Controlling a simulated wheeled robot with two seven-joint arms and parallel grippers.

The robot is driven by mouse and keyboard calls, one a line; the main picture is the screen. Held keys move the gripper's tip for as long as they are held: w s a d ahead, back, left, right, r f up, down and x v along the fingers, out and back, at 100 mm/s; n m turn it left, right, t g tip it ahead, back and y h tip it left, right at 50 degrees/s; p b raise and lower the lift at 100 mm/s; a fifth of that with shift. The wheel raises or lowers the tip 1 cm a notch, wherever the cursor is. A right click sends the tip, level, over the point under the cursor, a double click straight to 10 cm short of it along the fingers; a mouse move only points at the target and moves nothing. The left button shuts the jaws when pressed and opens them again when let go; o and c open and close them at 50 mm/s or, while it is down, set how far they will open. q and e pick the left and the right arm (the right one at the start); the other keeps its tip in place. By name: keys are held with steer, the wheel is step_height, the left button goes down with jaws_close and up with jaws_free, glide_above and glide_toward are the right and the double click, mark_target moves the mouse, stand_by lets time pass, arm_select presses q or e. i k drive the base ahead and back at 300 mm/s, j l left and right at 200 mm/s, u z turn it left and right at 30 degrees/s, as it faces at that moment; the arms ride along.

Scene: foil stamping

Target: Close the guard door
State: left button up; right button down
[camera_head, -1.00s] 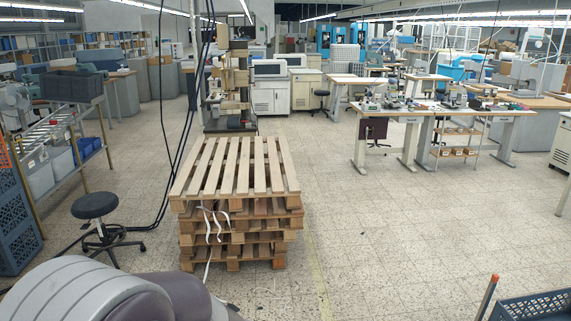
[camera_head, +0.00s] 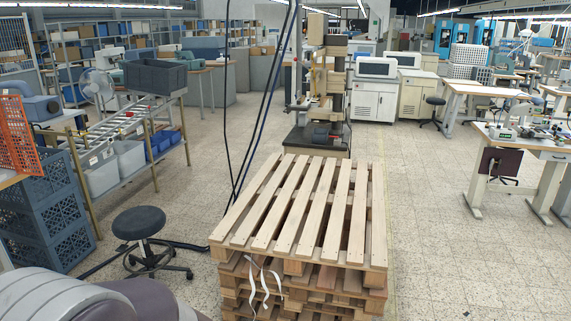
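A tall beige machine (camera_head: 326,85) stands behind the pallets near the middle of the view; it may be the foil stamping press. I cannot make out a guard door on it at this distance. Part of my grey arm shows at the bottom left corner. Neither my left nor my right gripper is in view.
A stack of wooden pallets (camera_head: 312,212) blocks the floor in front of the machine. A black stool (camera_head: 139,223), blue crates (camera_head: 45,214) and a shelf rack with grey bins (camera_head: 128,157) stand at left. Black cables (camera_head: 258,115) hang down left of the pallets. Open floor lies at right.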

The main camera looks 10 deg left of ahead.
mark_target(32, 142)
steer(key=i+j+u, duration=0.15)
steer(key=i+u, duration=0.35)
steer(key=i+l+u, duration=0.15)
steer(key=i+u, duration=0.3)
steer(key=i, duration=0.25)
steer(key=i+l+u, duration=0.35)
steer(key=i+u, duration=0.15)
steer(key=i, duration=0.1)
